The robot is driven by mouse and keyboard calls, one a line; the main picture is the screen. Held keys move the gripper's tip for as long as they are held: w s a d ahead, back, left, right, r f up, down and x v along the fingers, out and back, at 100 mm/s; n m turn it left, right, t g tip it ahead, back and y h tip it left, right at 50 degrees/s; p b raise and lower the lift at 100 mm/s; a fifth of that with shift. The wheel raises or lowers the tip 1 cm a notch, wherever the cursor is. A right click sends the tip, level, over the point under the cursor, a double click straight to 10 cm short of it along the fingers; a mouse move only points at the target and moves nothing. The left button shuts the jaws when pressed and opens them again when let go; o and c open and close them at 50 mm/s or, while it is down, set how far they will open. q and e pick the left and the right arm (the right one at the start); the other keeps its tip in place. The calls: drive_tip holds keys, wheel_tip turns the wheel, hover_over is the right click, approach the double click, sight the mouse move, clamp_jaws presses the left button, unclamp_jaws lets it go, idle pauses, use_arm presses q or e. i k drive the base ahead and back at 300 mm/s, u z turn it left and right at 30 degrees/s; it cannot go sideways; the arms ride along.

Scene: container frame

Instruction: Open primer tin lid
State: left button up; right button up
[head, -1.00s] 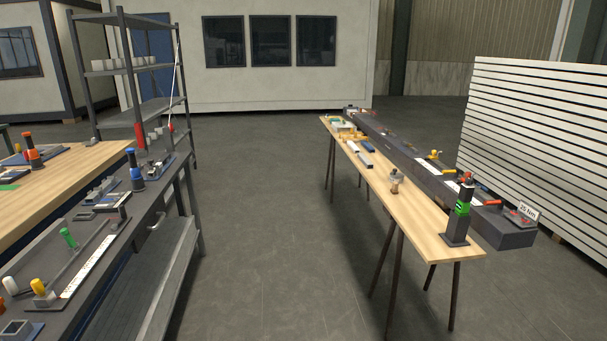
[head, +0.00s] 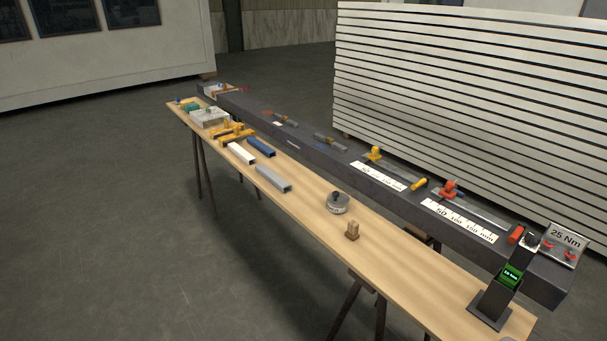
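A small round grey tin (head: 337,204), which looks like the primer tin, stands upright on the wooden trestle table (head: 300,225). A dark knob or handle shows on its top, and its lid appears to be on. A small wooden block-like piece (head: 352,231) stands just in front of it, to the right. Neither of my grippers is in view.
A dark beam (head: 395,200) with rulers and coloured clamps runs along the table's far side. A dark stand with a green display (head: 511,276) is at the near right end. Grey, white and blue bars (head: 273,179) lie left of the tin. Open floor (head: 150,230) lies left.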

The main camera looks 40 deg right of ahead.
sight(336, 199)
drive_tip(key=i, duration=1.05)
drive_tip(key=z, duration=2.35)
